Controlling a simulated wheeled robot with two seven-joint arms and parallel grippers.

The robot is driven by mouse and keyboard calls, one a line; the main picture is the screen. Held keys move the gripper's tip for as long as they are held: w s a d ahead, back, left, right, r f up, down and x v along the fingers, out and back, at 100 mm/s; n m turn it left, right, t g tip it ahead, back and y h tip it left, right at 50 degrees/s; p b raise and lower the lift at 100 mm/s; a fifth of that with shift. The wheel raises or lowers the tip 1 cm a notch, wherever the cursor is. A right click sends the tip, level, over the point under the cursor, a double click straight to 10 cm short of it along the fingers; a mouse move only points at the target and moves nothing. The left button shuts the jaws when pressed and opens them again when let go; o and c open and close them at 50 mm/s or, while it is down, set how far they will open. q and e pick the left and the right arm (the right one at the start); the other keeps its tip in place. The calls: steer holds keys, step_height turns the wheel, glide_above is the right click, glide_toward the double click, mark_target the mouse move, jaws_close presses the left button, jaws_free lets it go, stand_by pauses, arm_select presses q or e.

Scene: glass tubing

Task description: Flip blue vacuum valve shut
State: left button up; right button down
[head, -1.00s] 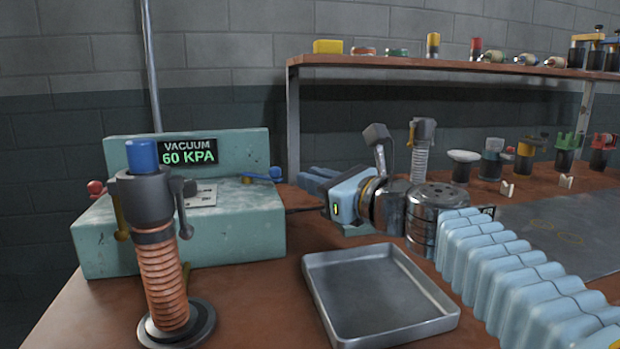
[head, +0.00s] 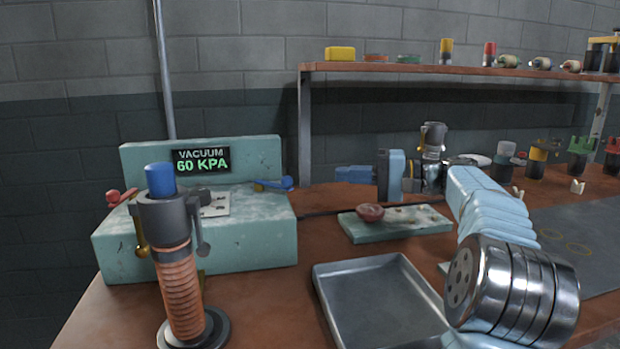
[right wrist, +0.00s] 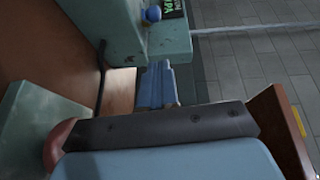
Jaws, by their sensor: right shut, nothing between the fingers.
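The pale green vacuum box (head: 270,235) stands at the left of the bench, its display reading 60 KPA. The blue valve handle (head: 285,183) sits near the right end of its top, lying sideways with its round knob to the right. Its knob also shows at the top of the right wrist view (right wrist: 152,14). A red handle (head: 116,196) sits at the box's left end. My right gripper (head: 340,174) is shut and empty, its blue fingers pointing left at the box, right of the blue handle and apart from it. The fingers fill the middle of the right wrist view (right wrist: 157,85). My left gripper is not visible.
A copper-coiled upright tool (head: 180,295) with a blue top stands before the box, partly hiding it. An empty metal tray (head: 385,305) lies front centre. A green slab (head: 430,225) with a reddish bowl (head: 370,212) lies below my gripper. A shelf (head: 420,68) runs behind.

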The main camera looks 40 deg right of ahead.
steer(key=x, duration=0.4)
steer(key=b, duration=0.1)
glide_toward(273, 183)
steer(key=shift+w+a+r, duration=0.3)
steer(key=shift+w, duration=0.2)
steer(key=shift+w+a+r, duration=0.25)
steer(key=shift+w+a, duration=0.05)
steer(key=shift+w, duration=0.2)
steer(key=shift+b, duration=0.3)
